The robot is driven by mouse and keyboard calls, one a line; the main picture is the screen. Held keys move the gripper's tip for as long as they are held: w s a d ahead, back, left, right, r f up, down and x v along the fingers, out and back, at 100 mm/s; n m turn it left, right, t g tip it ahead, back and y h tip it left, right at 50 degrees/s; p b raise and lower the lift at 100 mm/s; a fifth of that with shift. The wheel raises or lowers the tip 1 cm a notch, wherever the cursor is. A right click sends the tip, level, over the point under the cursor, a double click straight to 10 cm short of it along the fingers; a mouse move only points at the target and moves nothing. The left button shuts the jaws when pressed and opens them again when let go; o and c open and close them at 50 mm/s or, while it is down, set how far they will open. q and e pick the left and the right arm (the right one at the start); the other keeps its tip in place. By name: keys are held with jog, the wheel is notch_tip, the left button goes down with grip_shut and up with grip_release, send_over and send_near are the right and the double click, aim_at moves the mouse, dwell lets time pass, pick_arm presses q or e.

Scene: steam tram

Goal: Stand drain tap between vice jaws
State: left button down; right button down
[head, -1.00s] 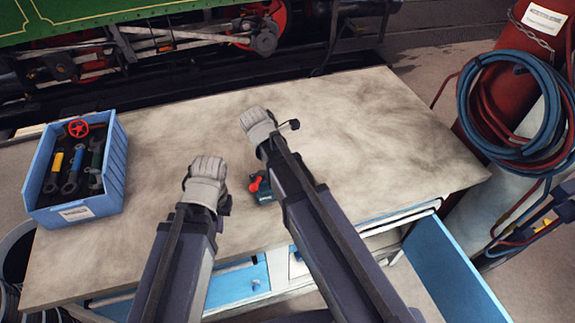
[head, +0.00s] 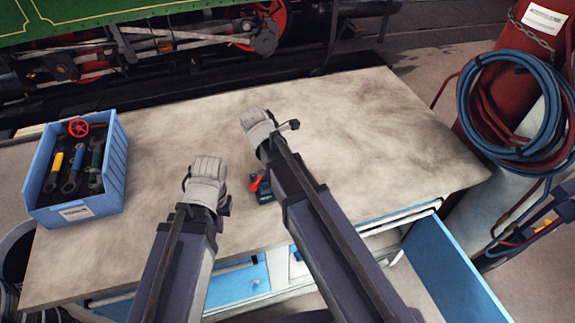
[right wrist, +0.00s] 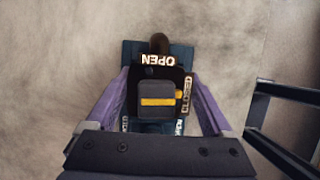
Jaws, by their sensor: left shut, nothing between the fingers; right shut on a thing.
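My right gripper (head: 257,125) is shut on the drain tap (right wrist: 157,93). In the right wrist view the tap is dark, with a yellow stripe and OPEN and CLOSED plates, between the two fingers. Behind it is the teal body of the vice (right wrist: 131,52), partly covered by the tap. I cannot tell whether the tap touches the jaws. In the head view a small teal block with a red part, which looks like the vice (head: 265,193), shows on the bench beside my right arm, partly hidden. My left gripper (head: 206,172) is shut and empty, left of the vice.
A blue crate (head: 122,160) with tools and a red handwheel stands at the bench's left end. The bench top (head: 370,120) is clear to the right and at the back. An open blue drawer (head: 450,270) sticks out at the front right. Hoses and cylinders stand beyond.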

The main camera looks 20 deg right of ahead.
pick_arm(q)
jog(key=shift+f, duration=0.1)
pick_arm(e)
grip_release()
jog(key=shift+f, duration=0.1)
notch_tip(320, 180, up, 7)
jog(key=p, duration=0.7)
pick_arm(q)
notch_tip(320, 180, up, 7)
dwell(0.6)
